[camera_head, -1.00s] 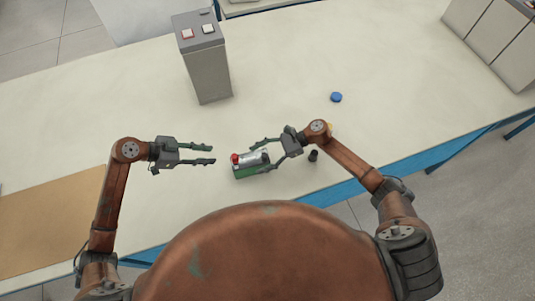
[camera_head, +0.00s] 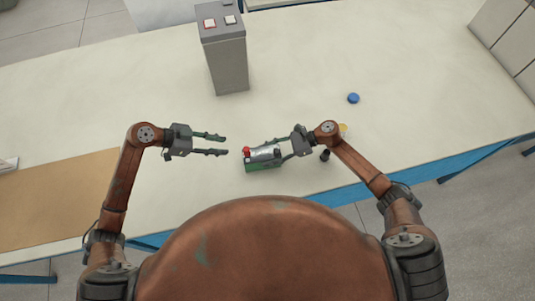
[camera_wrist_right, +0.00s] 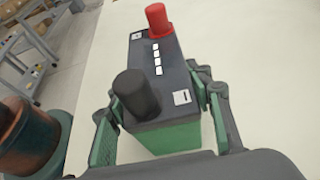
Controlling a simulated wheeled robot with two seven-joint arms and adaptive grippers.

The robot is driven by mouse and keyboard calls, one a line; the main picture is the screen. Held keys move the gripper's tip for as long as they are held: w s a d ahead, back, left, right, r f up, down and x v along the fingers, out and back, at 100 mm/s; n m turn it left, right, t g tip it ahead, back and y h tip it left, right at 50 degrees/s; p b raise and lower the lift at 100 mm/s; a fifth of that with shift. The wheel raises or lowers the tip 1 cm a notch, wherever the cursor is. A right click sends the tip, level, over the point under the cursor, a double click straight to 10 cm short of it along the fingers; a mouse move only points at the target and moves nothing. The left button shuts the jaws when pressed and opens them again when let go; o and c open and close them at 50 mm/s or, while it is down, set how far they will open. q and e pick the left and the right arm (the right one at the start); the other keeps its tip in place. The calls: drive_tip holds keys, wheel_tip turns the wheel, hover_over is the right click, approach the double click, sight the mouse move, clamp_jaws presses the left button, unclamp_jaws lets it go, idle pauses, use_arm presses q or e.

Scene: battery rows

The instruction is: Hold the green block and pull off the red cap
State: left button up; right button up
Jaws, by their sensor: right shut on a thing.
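The green block (camera_head: 263,166) lies on the table with a grey top, and it also shows large in the right wrist view (camera_wrist_right: 165,138). The red cap (camera_head: 246,151) sits on its far-left end and stands upright on the top in the right wrist view (camera_wrist_right: 158,20). A black cap (camera_wrist_right: 136,95) stands on the block's near end. My right gripper (camera_head: 280,149) is shut on the block, with a finger on either side of its near end. My left gripper (camera_head: 226,145) is open and empty, pointing right, a little to the left of the red cap.
A tall grey box (camera_head: 226,65) with a red and a white button stands behind. A blue disc (camera_head: 353,98), a small black cylinder (camera_head: 325,155) and a yellow thing (camera_head: 343,127) lie to the right. A brown board (camera_head: 60,200) covers the table's left part.

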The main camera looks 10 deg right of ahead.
clamp_jaws()
idle(1.1)
